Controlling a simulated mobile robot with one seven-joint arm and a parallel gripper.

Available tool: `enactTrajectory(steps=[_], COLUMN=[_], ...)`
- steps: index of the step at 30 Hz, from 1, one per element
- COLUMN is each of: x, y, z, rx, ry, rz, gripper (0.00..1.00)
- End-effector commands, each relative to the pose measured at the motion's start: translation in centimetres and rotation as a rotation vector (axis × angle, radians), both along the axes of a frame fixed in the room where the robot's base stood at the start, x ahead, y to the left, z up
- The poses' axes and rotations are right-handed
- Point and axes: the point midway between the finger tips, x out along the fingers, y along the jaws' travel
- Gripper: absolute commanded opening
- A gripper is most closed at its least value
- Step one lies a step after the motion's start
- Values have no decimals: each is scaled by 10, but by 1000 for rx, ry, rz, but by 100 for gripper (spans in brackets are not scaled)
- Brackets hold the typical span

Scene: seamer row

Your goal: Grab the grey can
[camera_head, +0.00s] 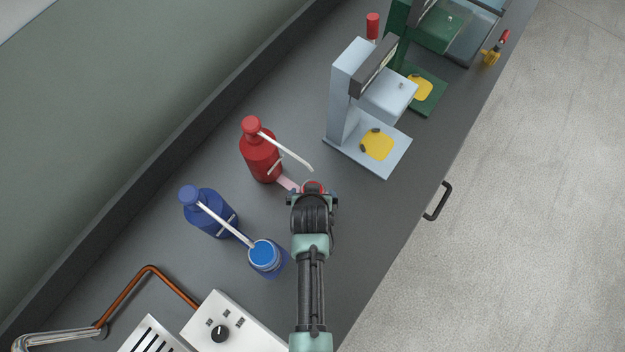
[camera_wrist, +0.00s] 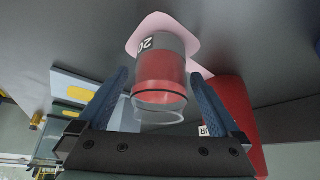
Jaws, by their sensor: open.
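No plainly grey can stands out in either view. In the wrist view, a cylindrical container (camera_wrist: 160,72) has a grey part with a black-and-white label, a broad red part, a dark ring and a clear rim. It sits on a pink patch (camera_wrist: 150,26).
A red pump bottle (camera_head: 260,155) stands close to my gripper's left. A blue pump bottle (camera_head: 208,212) and a blue-filled container (camera_head: 265,258) are lower left. A pale blue press (camera_head: 350,90) stands upper right.

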Motion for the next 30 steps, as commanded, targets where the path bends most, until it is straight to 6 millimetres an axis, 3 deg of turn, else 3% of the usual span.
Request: enactTrajectory(steps=[4, 18, 20, 30], x=[0, 0, 0, 0], y=[0, 0, 0, -1], z=[0, 0, 1, 2], rx=[0, 0, 0, 0], ry=[0, 0, -2, -2], rz=[0, 0, 0, 0], gripper=[98, 14, 5, 5])
